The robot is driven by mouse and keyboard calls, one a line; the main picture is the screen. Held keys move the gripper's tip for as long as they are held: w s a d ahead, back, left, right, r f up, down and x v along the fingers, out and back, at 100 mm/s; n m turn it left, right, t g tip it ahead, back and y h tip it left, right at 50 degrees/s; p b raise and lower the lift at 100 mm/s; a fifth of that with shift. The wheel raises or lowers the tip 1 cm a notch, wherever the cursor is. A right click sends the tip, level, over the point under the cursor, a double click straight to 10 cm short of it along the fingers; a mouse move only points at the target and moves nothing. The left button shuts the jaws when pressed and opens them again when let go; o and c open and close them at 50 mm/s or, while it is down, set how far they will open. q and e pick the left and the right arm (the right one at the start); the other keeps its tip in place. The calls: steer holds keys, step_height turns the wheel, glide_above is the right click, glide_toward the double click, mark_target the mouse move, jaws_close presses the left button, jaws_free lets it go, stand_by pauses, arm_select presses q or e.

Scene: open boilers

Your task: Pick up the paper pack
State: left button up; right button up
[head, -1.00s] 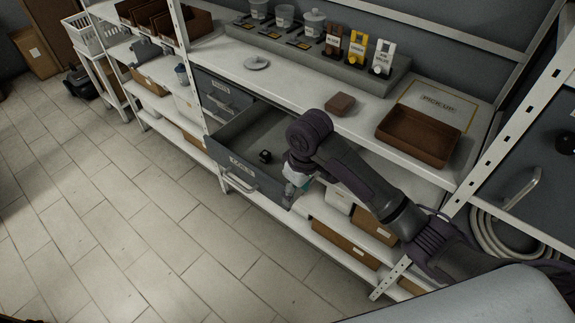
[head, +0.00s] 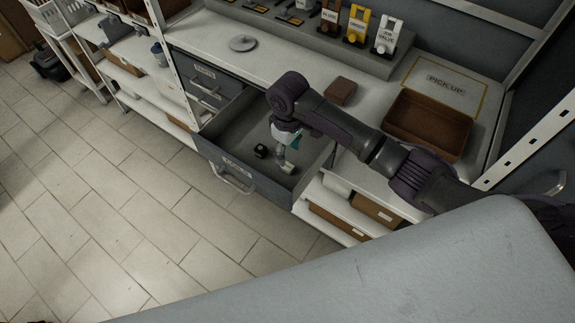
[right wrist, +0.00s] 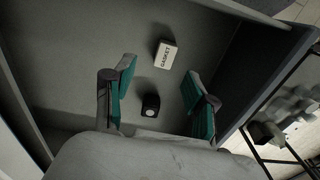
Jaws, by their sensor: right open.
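A small white pack labelled GASKET (right wrist: 166,55) lies on the floor of the open drawer (head: 225,135) in the right wrist view. It is the only pack of this kind I see; whether it is paper I cannot tell. My right gripper (head: 287,155) reaches down into the drawer, and its green-padded fingers (right wrist: 160,92) are spread wide with nothing held. In the right wrist view the pack shows above the line between the fingers, apart from both. My left gripper is out of view.
A small black object (right wrist: 151,105) lies in the drawer near the pack, also seen in the head view (head: 261,151). The drawer's walls surround the gripper. On the counter above are a brown block (head: 341,93) and a brown tray (head: 428,124) beside a PICK UP marking.

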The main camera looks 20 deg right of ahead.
mark_target(288, 168)
steer(key=shift+a+f+p, duration=0.15)
steer(key=shift+f+p, duration=0.15)
steer(key=shift+f, duration=0.3)
steer(key=shift+a+f+p, duration=0.15)
steer(key=shift+f+p, duration=0.1)
steer(key=shift+f, duration=0.35)
step_height(288, 168, down, 2)
steer(key=shift+s+a+f, duration=0.1)
steer(key=shift+f, duration=0.1)
steer(key=shift+f+p, duration=0.3)
steer(key=shift+f, duration=0.2)
steer(key=c, duration=0.8)
steer(key=shift+c, duration=1.1)
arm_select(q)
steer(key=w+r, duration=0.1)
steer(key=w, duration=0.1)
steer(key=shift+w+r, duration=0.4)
